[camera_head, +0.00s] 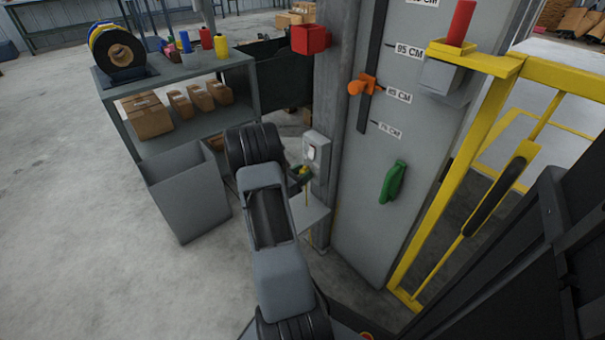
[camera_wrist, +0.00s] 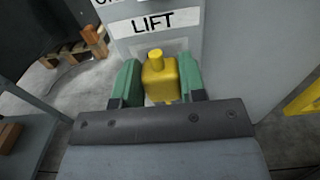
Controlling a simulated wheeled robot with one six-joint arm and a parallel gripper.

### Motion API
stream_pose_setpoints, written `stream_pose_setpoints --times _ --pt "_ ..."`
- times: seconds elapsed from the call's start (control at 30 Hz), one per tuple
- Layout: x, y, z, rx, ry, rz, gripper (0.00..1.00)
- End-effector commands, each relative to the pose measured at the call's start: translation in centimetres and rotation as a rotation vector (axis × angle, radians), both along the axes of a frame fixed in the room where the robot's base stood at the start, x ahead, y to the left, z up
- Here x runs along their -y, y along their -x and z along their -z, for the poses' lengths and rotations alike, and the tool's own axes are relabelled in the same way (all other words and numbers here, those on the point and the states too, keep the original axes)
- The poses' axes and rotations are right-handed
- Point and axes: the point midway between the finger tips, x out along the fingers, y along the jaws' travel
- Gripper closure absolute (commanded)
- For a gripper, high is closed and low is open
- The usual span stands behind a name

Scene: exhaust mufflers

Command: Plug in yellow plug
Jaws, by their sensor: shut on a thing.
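In the wrist view, the yellow plug (camera_wrist: 160,80) sits between the two green fingers of my gripper (camera_wrist: 158,86), which is shut on it. The plug's narrower round end points away from me, toward a grey box with a white LIFT label (camera_wrist: 152,21) above. A light patch shows behind the plug; whether the plug touches it I cannot tell. In the head view, my gripper (camera_head: 301,175) is small beside the column, just below a grey box with a white switch (camera_head: 313,152). A yellow cord (camera_head: 306,196) hangs below the gripper. The socket opening is hidden.
A grey bin (camera_head: 185,190) and a shelf table (camera_head: 178,78) with boxes stand left of my arm. A small grey ledge (camera_head: 309,214) is below the gripper. A tall grey panel with a green handle (camera_head: 393,181) and yellow railing (camera_head: 470,180) stand right.

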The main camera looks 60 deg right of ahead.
Motion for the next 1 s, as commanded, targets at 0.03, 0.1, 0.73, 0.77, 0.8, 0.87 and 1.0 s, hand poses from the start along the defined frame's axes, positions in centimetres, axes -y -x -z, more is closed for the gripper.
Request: stream_pose_setpoints --times 0.03,0.1,0.73,0.77,0.8,0.87,1.0 --pt "0.1 0.0 0.0 0.000 0.000 0.000 0.83" --pt "0.1 0.0 0.0 0.000 0.000 0.000 0.83" --pt "1.1 0.3 0.0 0.000 0.000 0.000 0.54" --pt "1.1 0.3 0.0 0.000 0.000 0.000 0.51" --pt "1.1 0.3 0.0 0.000 0.000 0.000 0.47" --pt "1.1 0.3 0.0 0.000 0.000 0.000 0.41" --pt "1.0 0.3 0.0 0.000 0.000 0.000 0.32"
